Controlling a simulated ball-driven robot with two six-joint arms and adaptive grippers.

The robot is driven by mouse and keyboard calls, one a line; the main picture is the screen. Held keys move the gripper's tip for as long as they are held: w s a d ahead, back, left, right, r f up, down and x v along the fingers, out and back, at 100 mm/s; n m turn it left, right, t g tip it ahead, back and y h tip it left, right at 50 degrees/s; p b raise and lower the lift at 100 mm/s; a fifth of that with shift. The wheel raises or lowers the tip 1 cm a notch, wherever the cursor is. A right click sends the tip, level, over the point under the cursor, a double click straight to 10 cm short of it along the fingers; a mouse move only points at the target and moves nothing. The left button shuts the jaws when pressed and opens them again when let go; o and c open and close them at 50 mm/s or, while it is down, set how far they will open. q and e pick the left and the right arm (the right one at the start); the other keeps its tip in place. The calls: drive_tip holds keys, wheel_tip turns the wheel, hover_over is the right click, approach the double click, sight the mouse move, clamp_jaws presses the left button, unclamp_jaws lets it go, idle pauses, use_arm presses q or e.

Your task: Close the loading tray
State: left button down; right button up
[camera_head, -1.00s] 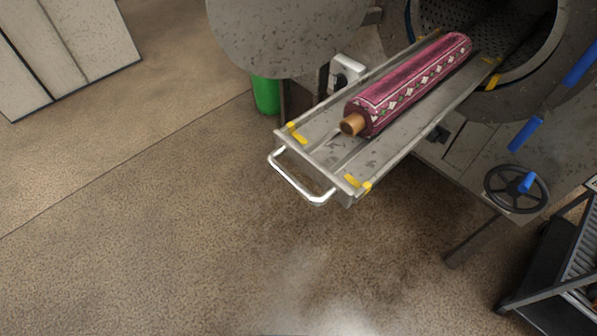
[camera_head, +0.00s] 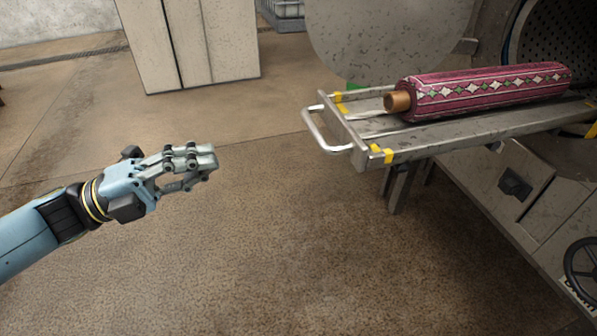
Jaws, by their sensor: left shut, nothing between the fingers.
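The metal loading tray (camera_head: 440,143) sticks out from the round drum opening (camera_head: 562,45) of the machine at the right. A rolled red patterned rug (camera_head: 485,90) lies along it, with a brown core end (camera_head: 397,102) facing the tray's outer end. A white U-shaped handle (camera_head: 322,135) is on that outer end. My left gripper (camera_head: 212,160) is shut and empty, in the air to the left of the handle and apart from it. My right gripper is not in view.
A round metal door (camera_head: 388,38) stands open behind the tray. A handwheel (camera_head: 582,270) is on the machine at the lower right. Pale cabinets (camera_head: 190,45) stand at the back left. The floor (camera_head: 260,260) in front is clear.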

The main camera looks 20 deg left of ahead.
use_arm(q)
drive_tip(key=f, duration=0.1)
approach(310, 127)
drive_tip(key=x, duration=0.5)
drive_tip(key=shift+w+d+r, duration=0.1)
drive_tip(key=shift+d, duration=0.15)
drive_tip(key=shift+x, duration=0.8)
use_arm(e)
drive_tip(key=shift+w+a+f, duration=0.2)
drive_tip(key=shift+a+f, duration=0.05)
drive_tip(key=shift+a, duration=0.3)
